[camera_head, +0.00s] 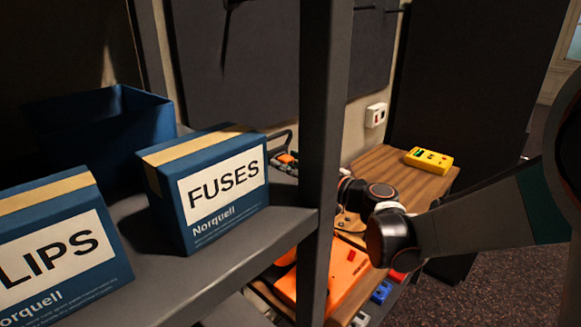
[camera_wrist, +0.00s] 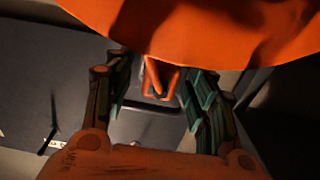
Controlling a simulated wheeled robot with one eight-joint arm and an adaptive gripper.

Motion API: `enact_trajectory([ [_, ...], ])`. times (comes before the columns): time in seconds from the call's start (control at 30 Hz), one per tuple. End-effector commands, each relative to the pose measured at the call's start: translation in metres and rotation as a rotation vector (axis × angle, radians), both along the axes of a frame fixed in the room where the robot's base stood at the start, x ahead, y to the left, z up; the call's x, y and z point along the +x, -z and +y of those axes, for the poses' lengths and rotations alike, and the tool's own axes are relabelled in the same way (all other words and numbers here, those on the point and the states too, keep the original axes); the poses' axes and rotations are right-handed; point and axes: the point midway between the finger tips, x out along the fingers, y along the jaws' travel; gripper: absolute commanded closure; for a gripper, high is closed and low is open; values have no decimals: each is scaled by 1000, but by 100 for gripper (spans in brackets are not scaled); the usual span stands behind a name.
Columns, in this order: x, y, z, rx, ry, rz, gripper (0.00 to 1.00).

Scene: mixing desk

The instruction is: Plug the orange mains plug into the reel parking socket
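In the wrist view, my gripper (camera_wrist: 158,98) has its two teal-padded fingers apart. A small orange piece (camera_wrist: 161,77) shows between them, with a gap on the left; contact on the right is unclear. It may be the orange mains plug, but I cannot tell for sure. A large orange surface (camera_wrist: 210,25) fills the top of that view, very close. In the head view, my arm reaches in from the right and the fingertips are not clear. A small orange item (camera_head: 286,158) lies by a black handle behind the FUSES box. I cannot identify the parking socket.
A dark shelf post (camera_head: 325,130) stands left of my arm. Blue boxes, including the FUSES box (camera_head: 222,190), sit on the shelf. A yellow device (camera_head: 428,160) lies on the wooden desk (camera_head: 385,163). An orange case (camera_head: 345,268) is lower, and a wall socket (camera_head: 376,115) is behind.

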Motion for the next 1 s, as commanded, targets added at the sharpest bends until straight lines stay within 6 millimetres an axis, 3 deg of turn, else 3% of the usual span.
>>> enact_trajectory([
  [0.37,-8,0,-11,0,1,0,49],
  [0.73,-52,0,-68,0,4,0,49],
  [1.0,-72,0,-92,0,2,0,49],
])
